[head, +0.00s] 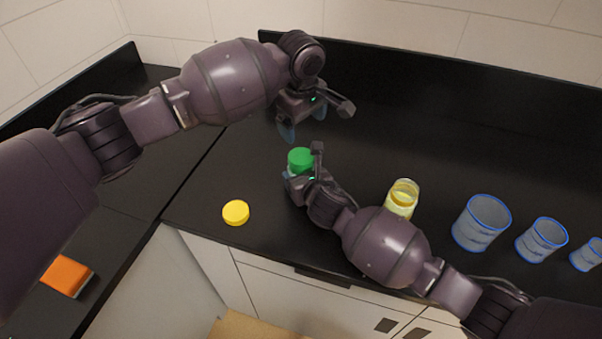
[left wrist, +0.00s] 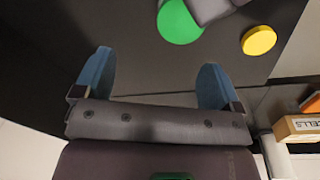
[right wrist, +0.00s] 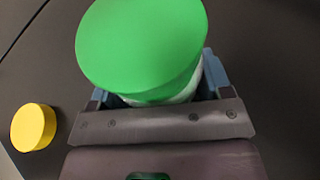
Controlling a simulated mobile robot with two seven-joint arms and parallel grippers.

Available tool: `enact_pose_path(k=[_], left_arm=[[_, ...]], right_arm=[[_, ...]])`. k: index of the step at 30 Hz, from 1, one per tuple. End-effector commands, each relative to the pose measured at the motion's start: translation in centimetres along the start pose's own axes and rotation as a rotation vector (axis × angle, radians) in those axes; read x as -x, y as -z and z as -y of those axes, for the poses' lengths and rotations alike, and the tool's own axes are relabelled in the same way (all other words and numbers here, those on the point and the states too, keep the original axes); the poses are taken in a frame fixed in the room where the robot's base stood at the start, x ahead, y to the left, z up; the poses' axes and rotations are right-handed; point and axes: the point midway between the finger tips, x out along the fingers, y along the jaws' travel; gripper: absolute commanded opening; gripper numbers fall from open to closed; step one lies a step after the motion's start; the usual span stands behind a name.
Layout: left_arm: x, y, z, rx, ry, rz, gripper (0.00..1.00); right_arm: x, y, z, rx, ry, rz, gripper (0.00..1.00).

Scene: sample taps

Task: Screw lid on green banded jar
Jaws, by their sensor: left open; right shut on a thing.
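A green lid (head: 300,159) sits on top of the jar, near the middle of the counter. In the right wrist view the lid (right wrist: 143,42) fills the top, and a pale strip of the jar (right wrist: 186,92) shows below it. The rest of the jar, including any band, is hidden. I cannot tell how tightly the lid sits. My right gripper (right wrist: 157,88) is shut around the jar, below the lid. My left gripper (head: 303,122) is open and empty, behind and above the lid. The lid also shows in the left wrist view (left wrist: 180,22), beyond the open fingers (left wrist: 154,68).
A loose yellow lid (head: 236,212) lies to the left, near the counter's front edge. An open jar with yellow contents (head: 402,199) stands to the right behind my right arm. Several blue-rimmed beakers (head: 482,223) stand farther right. An orange box (head: 67,276) lies at lower left.

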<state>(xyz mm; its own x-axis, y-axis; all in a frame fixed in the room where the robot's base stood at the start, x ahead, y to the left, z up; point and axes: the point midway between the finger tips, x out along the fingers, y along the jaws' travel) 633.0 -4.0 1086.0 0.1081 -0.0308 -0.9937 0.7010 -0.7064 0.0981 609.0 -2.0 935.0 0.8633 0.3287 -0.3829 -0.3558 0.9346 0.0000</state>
Motion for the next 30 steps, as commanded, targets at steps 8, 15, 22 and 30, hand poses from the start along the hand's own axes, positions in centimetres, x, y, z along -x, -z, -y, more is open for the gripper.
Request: enact_pose_path(k=[8, 15, 22, 30], left_arm=[[0.1, -1.0, 1.6, 0.081, 0.102, 0.052, 0.9], [0.1, -1.0, 1.6, 0.081, 0.102, 0.052, 0.9], [-1.0, -1.1, 1.7, 0.08, 0.104, 0.052, 0.9], [-4.6, -1.2, 2.1, 0.081, 0.103, 0.051, 0.9]], right_arm=[[0.0, 0.0, 0.0, 0.0, 0.0, 0.0, 0.06], [0.0, 0.0, 0.0, 0.0, 0.0, 0.0, 0.06], [0.0, 0.0, 0.0, 0.0, 0.0, 0.0, 0.06], [0.0, 0.0, 0.0, 0.0, 0.0, 0.0, 0.06]])
